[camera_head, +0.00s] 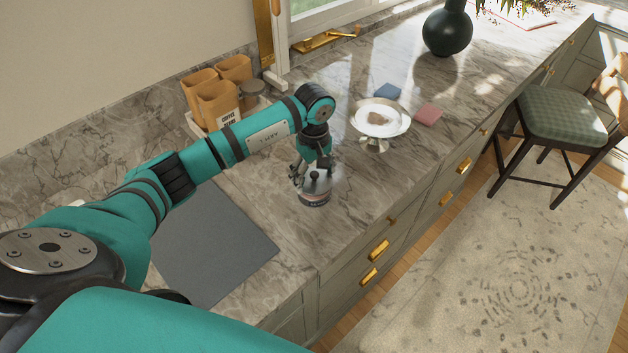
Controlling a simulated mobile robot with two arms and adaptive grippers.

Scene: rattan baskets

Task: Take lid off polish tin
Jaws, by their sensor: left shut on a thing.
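The polish tin (314,199) stands upright on the marble counter, near the middle of the view. It is a short round tin with a dark, labelled side. Its grey lid (318,185) has a small dark knob and is on top of the tin. My left gripper (312,174) comes down from above and is shut on the lid. The fingers partly hide the lid's far side, and I cannot see a gap between lid and tin. My right gripper is not in view.
A dark grey mat (213,243) lies left of the tin. A white cake stand (380,121) stands behind it, near blue (388,91) and pink (428,114) cloths. Orange canisters (213,101) stand by the wall. The counter's front edge is close on the right.

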